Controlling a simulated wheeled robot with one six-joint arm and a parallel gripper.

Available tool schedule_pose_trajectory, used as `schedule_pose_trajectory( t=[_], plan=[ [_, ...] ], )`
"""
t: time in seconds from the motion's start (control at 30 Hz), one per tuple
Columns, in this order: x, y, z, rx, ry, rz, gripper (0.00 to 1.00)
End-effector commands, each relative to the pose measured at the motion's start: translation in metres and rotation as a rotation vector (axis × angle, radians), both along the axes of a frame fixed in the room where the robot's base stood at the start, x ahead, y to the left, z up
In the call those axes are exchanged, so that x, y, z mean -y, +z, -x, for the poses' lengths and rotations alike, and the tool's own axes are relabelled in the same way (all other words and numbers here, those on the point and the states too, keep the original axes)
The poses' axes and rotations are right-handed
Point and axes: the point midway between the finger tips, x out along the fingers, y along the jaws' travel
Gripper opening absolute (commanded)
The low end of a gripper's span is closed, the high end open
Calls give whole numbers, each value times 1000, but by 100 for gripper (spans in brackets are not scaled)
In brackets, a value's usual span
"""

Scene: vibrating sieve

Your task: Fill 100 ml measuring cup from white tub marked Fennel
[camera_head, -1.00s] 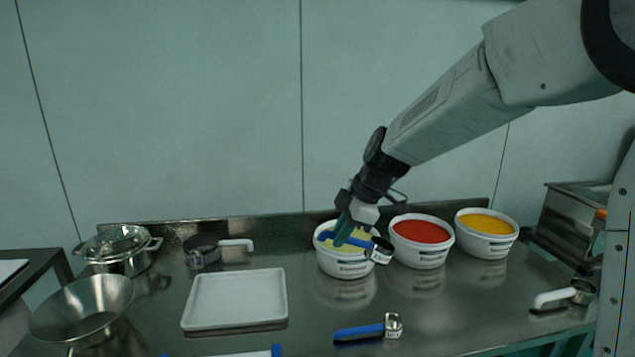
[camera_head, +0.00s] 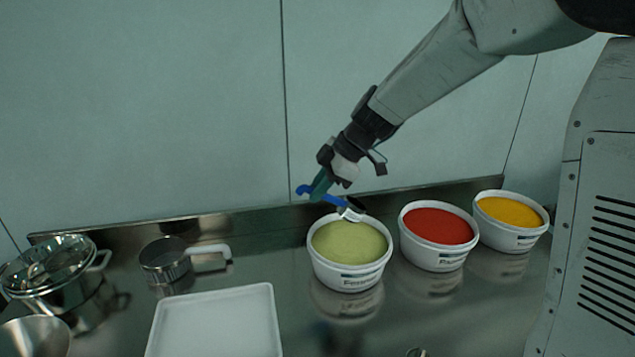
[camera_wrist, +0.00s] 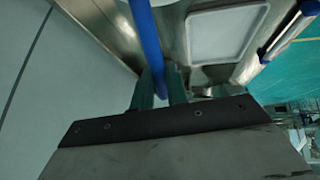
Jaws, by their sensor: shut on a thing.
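The white tub (camera_head: 348,279) with pale green powder stands at mid-table; its front label seems to read Fennel. My gripper (camera_head: 320,187) is shut on the blue handle (camera_head: 328,198) of a metal measuring cup (camera_head: 351,214). The cup is above the tub's back rim, and seems clear of the powder. I cannot see inside the cup or read its size. In the wrist view the blue handle (camera_wrist: 147,42) runs up from between my green fingers (camera_wrist: 160,88), and the cup end is out of sight.
A tub of red powder (camera_head: 438,261) and a tub of yellow powder (camera_head: 510,243) stand to the right. A white tray (camera_head: 215,325), a white-handled pan (camera_head: 165,264) and a metal pot (camera_head: 70,292) are to the left. A steel backsplash (camera_head: 130,240) runs behind.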

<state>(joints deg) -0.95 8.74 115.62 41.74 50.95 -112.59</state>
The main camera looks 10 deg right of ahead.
Motion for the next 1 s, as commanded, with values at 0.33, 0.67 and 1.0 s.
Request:
schedule_pose_trajectory(
  t=[0.33,0.67,1.0],
  plan=[
    [2,-28,0,-2,-1,1,0],
    [6,-55,0,-2,-4,0,0],
    [11,-81,0,-2,-4,0,0]
  ],
)
